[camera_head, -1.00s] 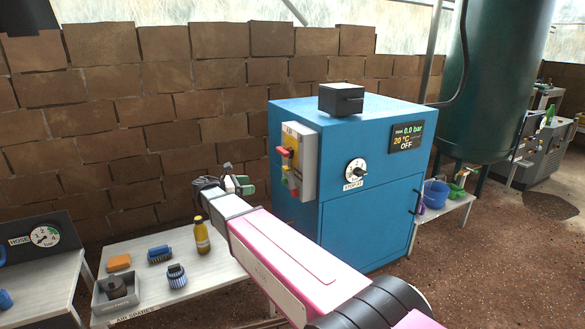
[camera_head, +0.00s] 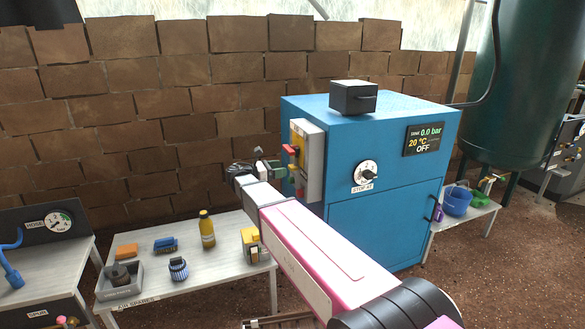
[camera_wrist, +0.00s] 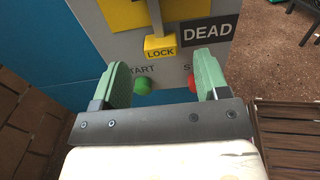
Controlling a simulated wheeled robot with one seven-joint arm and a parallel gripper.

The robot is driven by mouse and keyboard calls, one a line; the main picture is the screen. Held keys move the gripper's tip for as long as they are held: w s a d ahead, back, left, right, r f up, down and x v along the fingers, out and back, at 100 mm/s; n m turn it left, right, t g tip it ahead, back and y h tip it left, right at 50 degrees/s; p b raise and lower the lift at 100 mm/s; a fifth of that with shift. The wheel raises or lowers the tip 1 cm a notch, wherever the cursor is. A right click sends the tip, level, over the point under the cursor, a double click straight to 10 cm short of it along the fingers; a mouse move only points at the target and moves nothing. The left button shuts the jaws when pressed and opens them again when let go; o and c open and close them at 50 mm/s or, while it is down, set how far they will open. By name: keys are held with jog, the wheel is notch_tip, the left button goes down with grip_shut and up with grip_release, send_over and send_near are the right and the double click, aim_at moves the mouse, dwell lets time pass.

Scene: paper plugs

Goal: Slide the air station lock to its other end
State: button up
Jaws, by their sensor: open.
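The air station is a blue cabinet (camera_head: 385,230) with a grey control panel (camera_head: 317,165) on its left side. In the wrist view the lock (camera_wrist: 160,46) is a yellow block marked LOCK, below a larger yellow part, left of a black DEAD label (camera_wrist: 208,30). My gripper (camera_wrist: 164,80) is open and empty, with its green-padded fingers apart, below the lock in that picture. No contact with the lock shows. In the head view my gripper (camera_head: 265,168) is close to the panel's left side; the lock cannot be made out there.
A green START button (camera_wrist: 142,85) and a red button (camera_wrist: 191,82), partly behind the right finger, sit below the lock. A table (camera_head: 205,270) with a yellow bottle (camera_head: 207,232), brushes and a grey box stands at left. A brick wall (camera_head: 150,120) is behind.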

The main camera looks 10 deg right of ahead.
aim_at(298, 171)
jog(key=d, duration=0.2)
jog(key=w+d, duration=0.1)
jog(key=d, duration=0.2)
jog(key=shift+d, duration=0.35)
grip_shut()
jog(key=shift+f, duration=1.4)
grip_release()
jog(key=s+a, duration=0.2)
jog(key=a, duration=0.8)
jog(key=shift+a, duration=0.35)
